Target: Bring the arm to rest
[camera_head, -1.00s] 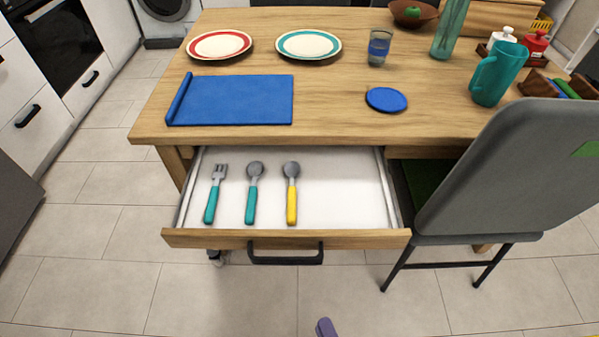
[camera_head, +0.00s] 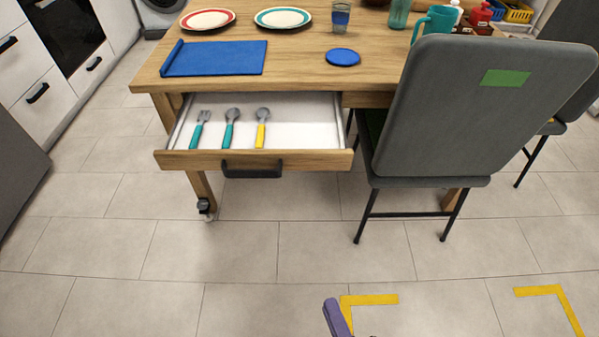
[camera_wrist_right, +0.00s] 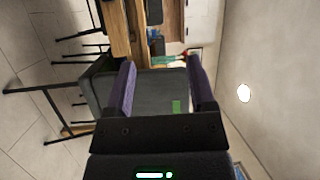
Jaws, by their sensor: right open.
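My right gripper shows at the bottom of the head view as one purple finger (camera_head: 337,318), over bare floor and well in front of the table. In the right wrist view both purple fingers of the right gripper (camera_wrist_right: 162,78) stand wide apart, with nothing between them; the grey chair back (camera_wrist_right: 155,92) lies beyond. The rest of the right arm is out of the head view. My left gripper is not in view.
The table's drawer (camera_head: 300,108) stands open, holding a fork (camera_head: 199,128) and two spoons. A grey chair (camera_head: 480,110) stands at the table's right side. Yellow corner marks (camera_head: 370,299) lie on the floor.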

